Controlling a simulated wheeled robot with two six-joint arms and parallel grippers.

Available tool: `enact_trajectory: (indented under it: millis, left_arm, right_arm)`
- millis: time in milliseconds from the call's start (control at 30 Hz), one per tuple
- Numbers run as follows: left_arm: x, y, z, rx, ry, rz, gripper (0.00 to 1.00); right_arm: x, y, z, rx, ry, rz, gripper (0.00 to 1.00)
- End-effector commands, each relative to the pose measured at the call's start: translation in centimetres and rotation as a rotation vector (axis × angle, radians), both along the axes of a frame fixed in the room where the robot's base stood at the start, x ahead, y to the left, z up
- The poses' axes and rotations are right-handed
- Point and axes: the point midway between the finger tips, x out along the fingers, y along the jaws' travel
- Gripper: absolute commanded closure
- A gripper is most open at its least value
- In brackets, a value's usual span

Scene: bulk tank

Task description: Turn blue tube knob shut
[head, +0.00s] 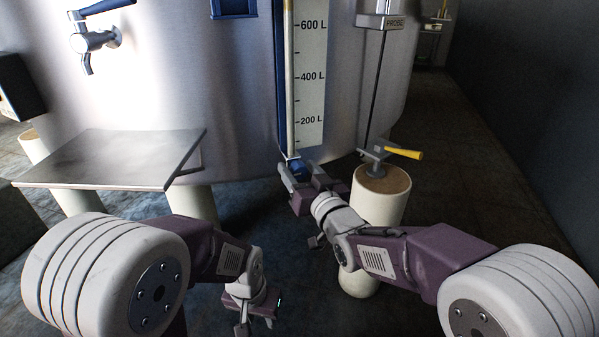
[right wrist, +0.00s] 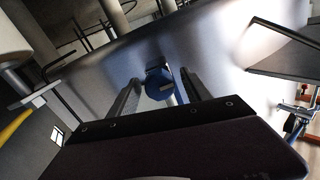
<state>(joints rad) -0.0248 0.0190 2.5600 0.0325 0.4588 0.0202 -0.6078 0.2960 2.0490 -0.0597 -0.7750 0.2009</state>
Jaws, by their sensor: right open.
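The blue tube knob (head: 298,167) is at the foot of the sight tube on the steel tank. In the right wrist view the knob (right wrist: 160,84) shows a round dark-blue face between the two fingers. My right gripper (head: 302,174) is open, with one finger on each side of the knob. I cannot tell whether either finger touches it. My left gripper (head: 256,318) hangs low over the floor near the bottom edge, away from the knob. Its fingers are small and dark, so its opening is unclear.
A yellow-handled valve (head: 378,159) on a cream post (head: 383,200) stands close to the right of my right gripper. A steel shelf (head: 110,158) juts from the tank at left. A chrome tap (head: 92,41) with a blue lever is at upper left.

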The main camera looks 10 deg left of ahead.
Motion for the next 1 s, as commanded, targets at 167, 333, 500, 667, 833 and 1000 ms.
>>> enact_trajectory:
  millis: [167, 333, 500, 667, 833, 1000]
  left_arm:
    - [0.00, 0.00, 0.02, 0.000, 0.000, 0.000, 0.64]
    - [0.01, 0.00, 0.02, 0.000, 0.000, 0.000, 0.64]
    - [0.01, 0.00, 0.02, 0.000, 0.000, 0.000, 0.64]
    - [0.00, 0.00, 0.02, 0.000, 0.000, 0.000, 0.64]
    - [0.00, 0.00, 0.03, 0.000, 0.000, 0.000, 0.64]
    - [0.01, 0.00, 0.04, 0.000, 0.000, 0.000, 0.64]
  right_arm:
    - [-0.02, -0.03, 0.01, 0.000, 0.000, 0.000, 0.79]
    - [-0.03, -0.02, 0.00, 0.000, 0.000, 0.000, 1.00]
    - [-0.05, -0.02, -0.01, 0.018, 0.012, 0.001, 1.00]
    - [-0.04, -0.03, -0.02, 0.074, 0.052, 0.001, 1.00]
    - [-0.04, -0.03, -0.03, 0.179, 0.125, 0.001, 1.00]
    - [-0.02, -0.06, -0.10, 0.309, 0.218, 0.000, 1.00]
